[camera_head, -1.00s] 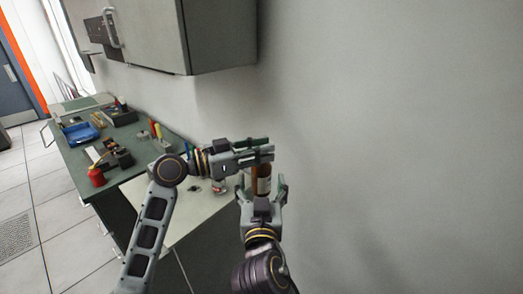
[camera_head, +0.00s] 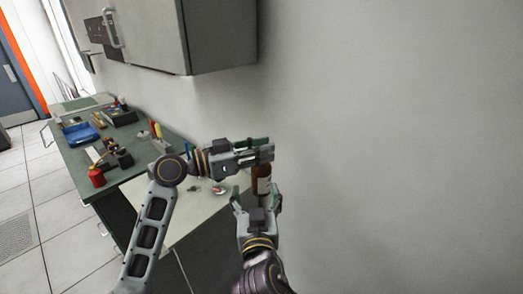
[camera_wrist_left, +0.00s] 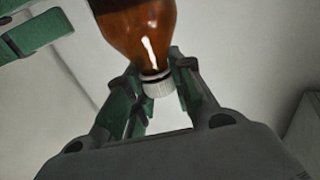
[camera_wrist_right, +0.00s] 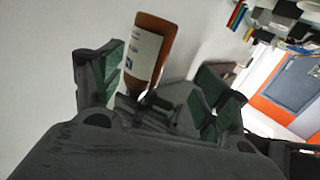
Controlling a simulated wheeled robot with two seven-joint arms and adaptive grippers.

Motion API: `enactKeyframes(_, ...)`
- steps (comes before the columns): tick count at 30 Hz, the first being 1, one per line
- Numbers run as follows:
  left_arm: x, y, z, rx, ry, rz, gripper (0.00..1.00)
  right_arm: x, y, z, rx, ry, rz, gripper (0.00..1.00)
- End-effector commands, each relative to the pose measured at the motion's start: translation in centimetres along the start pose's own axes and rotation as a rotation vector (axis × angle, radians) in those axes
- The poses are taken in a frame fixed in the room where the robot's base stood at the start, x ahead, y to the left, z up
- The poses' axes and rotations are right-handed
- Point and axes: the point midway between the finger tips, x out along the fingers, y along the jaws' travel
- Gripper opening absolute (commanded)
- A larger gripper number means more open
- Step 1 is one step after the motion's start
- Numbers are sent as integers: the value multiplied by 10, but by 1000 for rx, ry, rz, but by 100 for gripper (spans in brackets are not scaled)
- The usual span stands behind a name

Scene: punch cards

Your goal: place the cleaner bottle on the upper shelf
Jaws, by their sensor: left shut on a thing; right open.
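The cleaner bottle (camera_head: 261,184) is brown glass with a white label and hangs in the air in front of the wall. My left gripper (camera_head: 264,151) is shut on its cap end. In the left wrist view, the white cap (camera_wrist_left: 158,88) sits between the fingers and the brown body (camera_wrist_left: 142,32) extends beyond. My right gripper (camera_head: 257,197) is open just below the bottle in the head view. The right wrist view shows the bottle (camera_wrist_right: 148,50) beyond the open fingers. I cannot make out an open upper shelf in any view.
A grey wall cabinet (camera_head: 222,40) hangs at the top. The wall to the right is bare.

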Motion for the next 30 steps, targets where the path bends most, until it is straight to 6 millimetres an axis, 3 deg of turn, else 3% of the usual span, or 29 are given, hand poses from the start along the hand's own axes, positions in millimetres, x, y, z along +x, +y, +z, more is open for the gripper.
enactKeyframes(6, 0, 0, 0, 0, 1, 0, 0, 13, -20, 60, -47, -85, -101, 75)
enactKeyframes(16, 0, 0, -1, 0, 1, 0, 0, 24, -37, 166, -82, -228, -261, 75)
enactKeyframes(23, 0, 0, -1, 1, 1, 0, 0, 22, -34, 241, -69, -325, -351, 75)
enactKeyframes(30, 0, 0, -1, 0, 1, 0, 0, 14, -18, 318, -24, -420, -415, 75)
